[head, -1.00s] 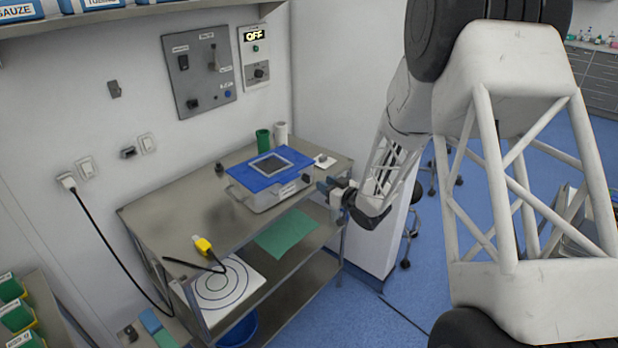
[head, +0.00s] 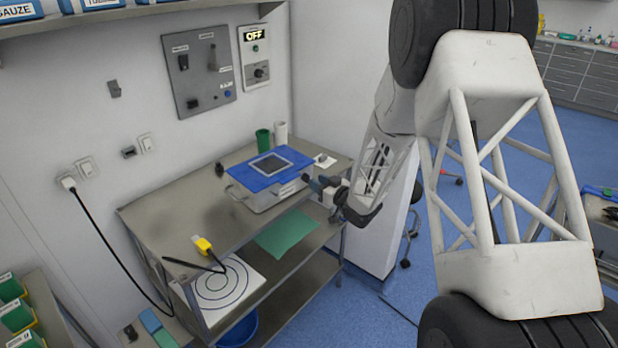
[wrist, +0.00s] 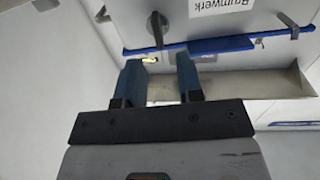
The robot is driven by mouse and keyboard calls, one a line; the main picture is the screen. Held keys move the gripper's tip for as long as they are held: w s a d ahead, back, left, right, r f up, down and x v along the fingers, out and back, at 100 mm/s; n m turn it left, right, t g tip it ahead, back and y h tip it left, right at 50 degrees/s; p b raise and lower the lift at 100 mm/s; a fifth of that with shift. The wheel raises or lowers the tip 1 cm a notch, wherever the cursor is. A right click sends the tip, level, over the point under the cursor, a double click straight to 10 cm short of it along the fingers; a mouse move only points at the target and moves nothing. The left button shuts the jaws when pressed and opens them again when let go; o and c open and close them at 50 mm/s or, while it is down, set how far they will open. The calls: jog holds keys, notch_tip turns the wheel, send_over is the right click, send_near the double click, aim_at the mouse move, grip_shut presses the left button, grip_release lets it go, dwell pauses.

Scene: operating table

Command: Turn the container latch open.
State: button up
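The container (head: 262,200) is a silver box with a blue lid (head: 285,160), standing on the steel table. In the wrist view, its pale face (wrist: 230,25) carries a label reading "Baumwerk". A dark grey lever, which looks like the latch (wrist: 160,28), stands out from this face. My gripper (head: 316,184) is at the right end of the container in the head view. In the wrist view, my gripper (wrist: 160,68) has its two blue fingers apart with nothing between them. The latch lies just beyond the gap, apart from the fingertips. In the head view, the gripper hides the latch area.
The steel table (head: 180,205) has bare room left of the container. A green cup (head: 263,141) and a white cup (head: 281,132) stand behind it. A green cloth (head: 287,234) lies on the shelf below.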

aim_at(309, 176)
jog(key=shift+x, duration=2.45)
jog(key=shift+c, duration=0.3)
grip_shut()
